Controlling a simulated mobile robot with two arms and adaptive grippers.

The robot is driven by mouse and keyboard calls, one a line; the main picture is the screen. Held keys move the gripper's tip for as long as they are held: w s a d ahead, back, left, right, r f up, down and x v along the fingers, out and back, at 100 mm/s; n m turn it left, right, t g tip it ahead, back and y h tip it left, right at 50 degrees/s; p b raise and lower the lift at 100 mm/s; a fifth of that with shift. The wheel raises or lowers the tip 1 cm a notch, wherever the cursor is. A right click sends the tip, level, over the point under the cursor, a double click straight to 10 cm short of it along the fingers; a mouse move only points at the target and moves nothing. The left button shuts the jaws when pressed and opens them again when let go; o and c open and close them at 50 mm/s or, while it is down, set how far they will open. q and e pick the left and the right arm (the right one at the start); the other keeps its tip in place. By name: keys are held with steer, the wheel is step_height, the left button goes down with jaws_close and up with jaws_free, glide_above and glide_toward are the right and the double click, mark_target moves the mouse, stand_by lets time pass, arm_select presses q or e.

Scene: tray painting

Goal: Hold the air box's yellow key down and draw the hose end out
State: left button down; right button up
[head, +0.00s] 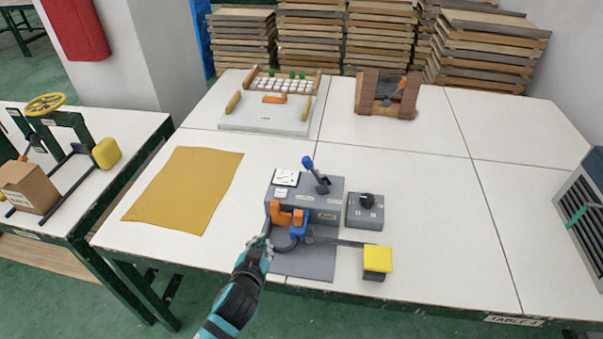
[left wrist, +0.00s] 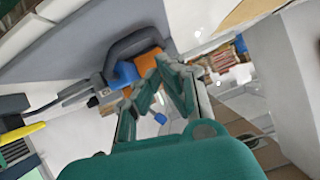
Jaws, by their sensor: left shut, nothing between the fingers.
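The grey air box (head: 328,188) stands at the middle of the table's near side, with a blue-tipped lever on top. Its yellow key (head: 377,259) sits at the end of a grey bar to the right; it also shows at the left edge of the left wrist view (left wrist: 20,133). A blue fitting (head: 298,230) sits beside an orange piece (head: 281,216) at the box's front. The dark hose (head: 284,246) curves there, and shows as a loop in the left wrist view (left wrist: 138,42). My left gripper (head: 264,240) is shut and empty, close to the hose. Whether it touches is unclear.
A small grey box with a black knob (head: 365,211) stands right of the air box. An ochre cloth (head: 185,188) lies left. A tray with pale blocks (head: 270,112) and a brown wooden stand (head: 386,95) are behind. The table's right side is mostly clear.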

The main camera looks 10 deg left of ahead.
arm_select(q)
steer(key=w+d+r+m+t+h, duration=0.3)
steer(key=w+d+r+m+h, duration=0.15)
steer(key=d+r, duration=0.4)
steer(key=w+d+r+m+t+h, duration=0.2)
steer(key=w+d+r+m+h, duration=0.35)
steer(key=r, duration=0.45)
steer(key=s+d+m+g+h, duration=0.4)
steer(key=d+m+g+h, duration=0.2)
steer(key=d+m+g, duration=0.55)
steer(key=w+a+f+g+y, duration=0.3)
steer(key=f+y, duration=0.4)
steer(key=w+a+n+y, duration=0.2)
steer(key=a+y, duration=0.2)
steer(key=a, duration=0.3)
steer(key=w+a+r+n+y, duration=0.1)
steer(key=w+a+n+y, duration=0.2)
steer(key=a, duration=0.5)
steer(key=shift+a+r+y+b, duration=0.15)
steer(key=shift+y+b, duration=0.3)
steer(key=shift+y, duration=0.25)
arm_select(e)
steer(key=shift+d+f, duration=0.15)
steer(key=shift+f, duration=0.3)
